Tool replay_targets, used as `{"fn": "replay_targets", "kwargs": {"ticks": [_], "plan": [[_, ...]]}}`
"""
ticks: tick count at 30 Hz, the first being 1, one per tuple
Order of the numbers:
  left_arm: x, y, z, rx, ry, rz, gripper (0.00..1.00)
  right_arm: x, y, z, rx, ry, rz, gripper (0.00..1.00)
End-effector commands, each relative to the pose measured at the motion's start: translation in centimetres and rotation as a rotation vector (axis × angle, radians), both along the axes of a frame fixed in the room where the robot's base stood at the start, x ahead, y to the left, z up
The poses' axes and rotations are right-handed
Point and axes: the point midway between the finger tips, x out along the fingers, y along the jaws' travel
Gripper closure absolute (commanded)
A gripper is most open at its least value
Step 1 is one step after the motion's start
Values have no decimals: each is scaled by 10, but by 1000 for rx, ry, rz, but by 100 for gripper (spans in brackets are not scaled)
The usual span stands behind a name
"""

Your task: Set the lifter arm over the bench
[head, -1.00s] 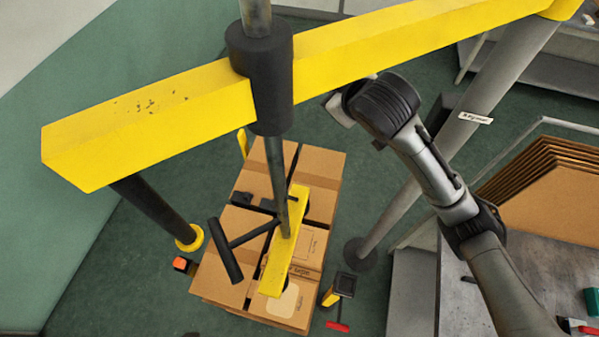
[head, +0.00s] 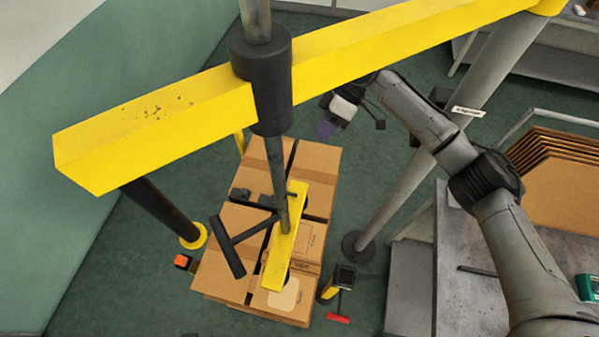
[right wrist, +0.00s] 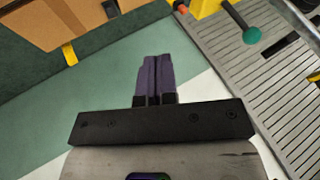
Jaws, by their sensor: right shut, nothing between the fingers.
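The yellow lifter arm (head: 150,125) spans the head view from lower left to upper right, above a stack of cartons (head: 312,175). A black sleeve (head: 262,75) on it carries a grey shaft reaching down to a yellow bar (head: 286,240) and a black T-handle (head: 230,250) over the cartons. The grey bench (head: 465,290) is at lower right, partly hidden by my right arm. My right gripper (head: 325,128) is just below the beam, right of the shaft, apart from the handle. In the right wrist view its purple fingers (right wrist: 157,75) are together and empty. My left gripper is out of view.
A grey post (head: 400,200) stands between the cartons and the bench. A dark post (head: 160,210) stands under the beam's left end. Brown sheets (head: 560,185) are stacked at right. A small yellow-black device (head: 340,282) is beside the cartons. A slatted grey surface (right wrist: 265,80) shows in the right wrist view.

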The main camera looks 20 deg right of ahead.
Motion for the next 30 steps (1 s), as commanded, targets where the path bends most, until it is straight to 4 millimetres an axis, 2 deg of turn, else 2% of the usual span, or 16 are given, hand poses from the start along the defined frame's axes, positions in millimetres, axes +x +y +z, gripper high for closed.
{"fn": "replay_targets", "kwargs": {"ticks": [17,23,30], "plan": [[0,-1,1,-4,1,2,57,-1,2,-3,6,-21,29,100],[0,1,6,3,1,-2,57,-7,17,-22,5,-21,29,100],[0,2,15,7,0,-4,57,-18,42,-59,5,-20,30,100]]}}
